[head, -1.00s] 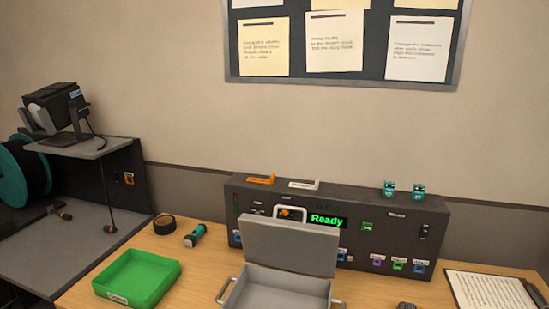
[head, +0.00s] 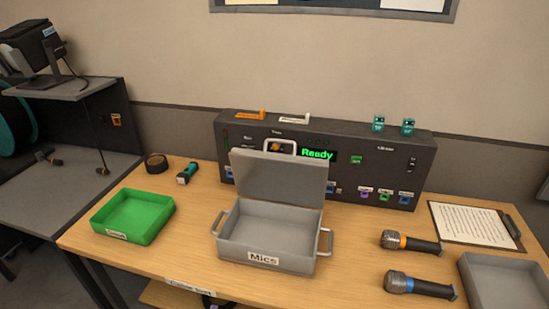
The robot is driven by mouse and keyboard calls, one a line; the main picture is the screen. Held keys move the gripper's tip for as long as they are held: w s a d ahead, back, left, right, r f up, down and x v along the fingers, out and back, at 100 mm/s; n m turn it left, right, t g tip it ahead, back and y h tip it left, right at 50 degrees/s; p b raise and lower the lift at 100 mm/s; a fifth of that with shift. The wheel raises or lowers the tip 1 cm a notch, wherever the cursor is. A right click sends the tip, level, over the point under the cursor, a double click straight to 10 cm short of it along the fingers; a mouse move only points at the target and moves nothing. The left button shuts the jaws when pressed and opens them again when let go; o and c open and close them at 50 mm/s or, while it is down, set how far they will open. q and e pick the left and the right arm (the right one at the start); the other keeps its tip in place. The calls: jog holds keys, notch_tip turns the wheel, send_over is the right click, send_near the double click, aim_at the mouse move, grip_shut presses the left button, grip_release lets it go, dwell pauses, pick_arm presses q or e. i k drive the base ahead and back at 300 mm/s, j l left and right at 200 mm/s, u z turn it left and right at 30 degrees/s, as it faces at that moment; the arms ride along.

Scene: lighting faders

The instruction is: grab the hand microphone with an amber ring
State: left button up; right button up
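The hand microphone with an amber ring (head: 411,242) lies on the wooden table right of the open case, its grille head to the left and its dark handle to the right. A second hand microphone with a blue ring (head: 420,286) lies nearer the front edge, apart from it and pointing the same way. Neither of my grippers shows in the head view.
An open, empty grey case (head: 268,241) labelled Mics stands mid-table. A green tray (head: 133,216) is at left, a grey tray (head: 505,283) at front right, a clipboard (head: 475,225) at back right. A black console (head: 402,160) reading Ready stands behind.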

aim_at(391, 239)
jog(key=z, duration=1.2)
